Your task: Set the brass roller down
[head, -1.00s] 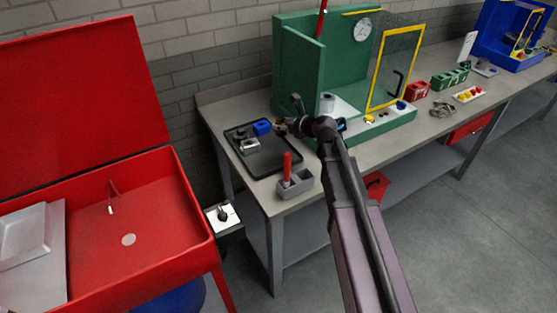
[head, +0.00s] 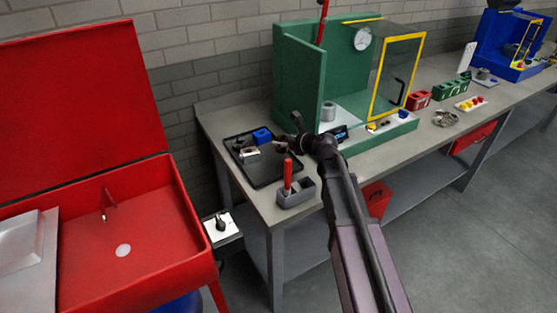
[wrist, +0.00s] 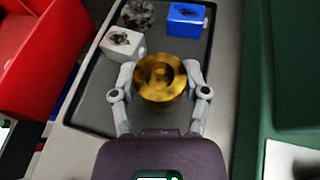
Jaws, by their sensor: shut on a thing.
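The brass roller (wrist: 160,80) shows in the wrist view as a gold round part with a hollow in its top. My gripper (wrist: 160,84) is shut on it, one finger on each side. Both are over the dark tray (wrist: 95,118); I cannot tell whether the roller touches the tray floor. In the head view my gripper (head: 283,147) is over the right part of the tray (head: 269,174), and the roller is too small to make out there.
A blue block (wrist: 187,20), a white-grey block (wrist: 122,43) and a dark grey part (wrist: 137,14) sit at the tray's far end. A grey holder with a red handle (head: 296,194) stands in front of the tray. A green press housing (head: 297,80) stands to the right.

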